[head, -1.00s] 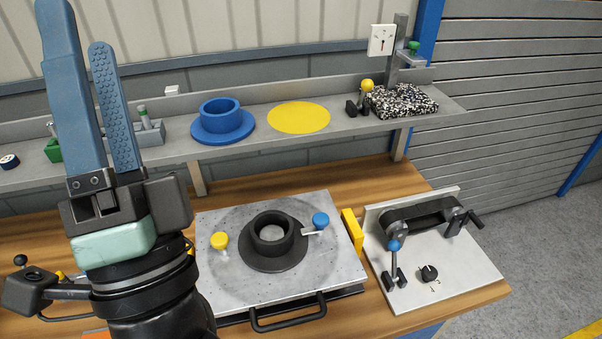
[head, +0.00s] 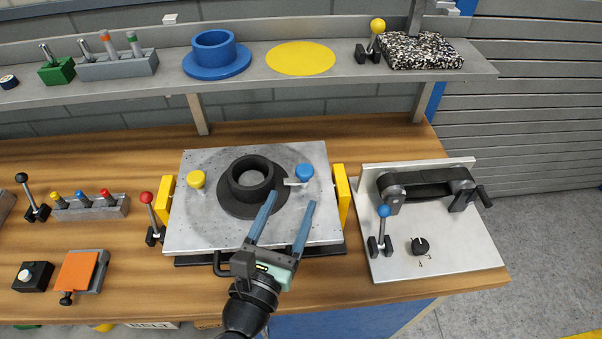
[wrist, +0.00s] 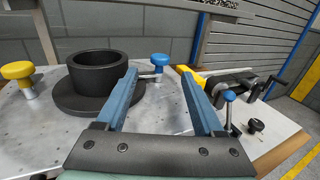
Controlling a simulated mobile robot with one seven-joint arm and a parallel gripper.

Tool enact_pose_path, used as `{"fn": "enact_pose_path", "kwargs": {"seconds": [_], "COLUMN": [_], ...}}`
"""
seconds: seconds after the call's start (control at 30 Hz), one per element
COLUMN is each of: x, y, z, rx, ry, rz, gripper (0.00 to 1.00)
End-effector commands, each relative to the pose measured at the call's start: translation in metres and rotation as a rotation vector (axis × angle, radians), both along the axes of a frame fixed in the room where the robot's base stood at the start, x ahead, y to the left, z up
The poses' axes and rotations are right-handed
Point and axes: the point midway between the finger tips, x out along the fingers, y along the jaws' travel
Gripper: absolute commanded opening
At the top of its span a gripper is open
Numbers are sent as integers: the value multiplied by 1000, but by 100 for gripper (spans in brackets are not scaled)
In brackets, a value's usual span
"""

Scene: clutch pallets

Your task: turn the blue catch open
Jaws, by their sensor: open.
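The blue catch (head: 304,172) is a round blue knob with a short metal bar, on the right of the grey metal plate (head: 210,232). Its bar points left toward the black flanged ring (head: 251,179) and reaches the edge of its flange. In the wrist view the blue catch (wrist: 160,60) shows ahead, just beyond and between my fingers. My gripper (head: 293,198) is open and empty, low over the front right of the plate. Its fingertips point away from me toward the catch, apart from it. A yellow catch (head: 196,179) stands on the left of the plate.
Yellow blocks (head: 341,194) flank the plate. A red-knobbed lever (head: 147,198) stands to its left. A belt fixture with a blue-knobbed lever (head: 384,212) stands to the right. The shelf behind holds a blue flanged ring (head: 216,60) and a yellow disc (head: 301,58).

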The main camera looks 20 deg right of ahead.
Motion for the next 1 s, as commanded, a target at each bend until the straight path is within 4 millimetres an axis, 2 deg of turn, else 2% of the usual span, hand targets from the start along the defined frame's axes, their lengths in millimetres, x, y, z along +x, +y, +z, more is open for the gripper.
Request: {"fn": "enact_pose_path", "kwargs": {"seconds": [0.1, 0.3, 0.5, 0.73, 0.77, 1.0], "x": [20, 43, 51, 52, 52, 52], "y": [-16, -34, -41, -41, -41, -41], "z": [3, 2, 1, 0, 0, 0], "rx": [0, -2, -1, -1, -1, -1], "ry": [-2, -1, -1, 0, 0, 0], "rz": [-2, -1, 0, 1, 1, 1], "gripper": [70, 70, 70, 70, 68, 24]}}
